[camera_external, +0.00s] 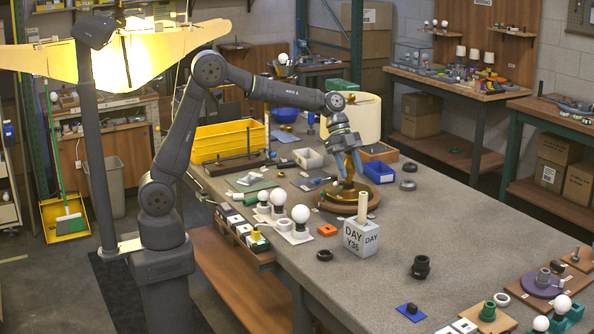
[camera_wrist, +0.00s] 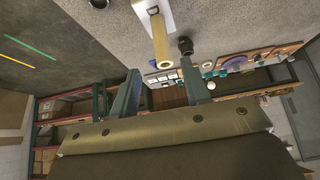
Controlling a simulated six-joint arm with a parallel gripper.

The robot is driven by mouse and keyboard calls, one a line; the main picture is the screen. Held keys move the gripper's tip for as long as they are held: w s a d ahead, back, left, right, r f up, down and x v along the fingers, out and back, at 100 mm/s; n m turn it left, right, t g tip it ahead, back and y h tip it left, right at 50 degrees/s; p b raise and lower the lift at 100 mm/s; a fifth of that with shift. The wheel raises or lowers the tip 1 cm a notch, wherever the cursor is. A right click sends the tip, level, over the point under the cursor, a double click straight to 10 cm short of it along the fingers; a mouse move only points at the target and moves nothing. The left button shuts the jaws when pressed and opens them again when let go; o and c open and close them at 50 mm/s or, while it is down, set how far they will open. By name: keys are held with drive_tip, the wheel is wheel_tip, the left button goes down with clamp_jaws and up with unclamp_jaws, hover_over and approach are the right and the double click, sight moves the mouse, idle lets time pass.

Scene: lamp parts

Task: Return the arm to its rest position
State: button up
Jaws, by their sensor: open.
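My gripper (camera_external: 348,165) points down over the table, just above a round brown lamp base (camera_external: 332,206) with brass-coloured parts on it. In the wrist view, my gripper (camera_wrist: 161,90) has its two fingers well apart, with nothing held between them. I cannot tell in the outside view whether the fingers touch the brass parts. A cream lampshade (camera_external: 361,118) stands just behind my gripper and is partly hidden by it.
A white day-marked block (camera_external: 361,240) with a cream tube (camera_external: 362,207) stands in front of the lamp base. White bulbs (camera_external: 300,214) stand to its left. A blue bin (camera_external: 378,174) is to the right. The table's front middle is mostly clear.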

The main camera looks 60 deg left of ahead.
sight(361, 193)
drive_tip(key=shift+f, duration=0.1)
drive_tip(key=x, duration=1.2)
drive_tip(key=shift+w, duration=0.1)
drive_tip(key=shift+r, duration=1.8)
drive_tip(key=shift+f, duration=0.1)
drive_tip(key=shift+f, duration=0.3)
wheel_tip(361, 193, down, 3)
drive_tip(key=shift+r, duration=0.2)
drive_tip(key=v, duration=1)
drive_tip(key=shift+r, duration=0.2)
drive_tip(key=shift+a, duration=0.15)
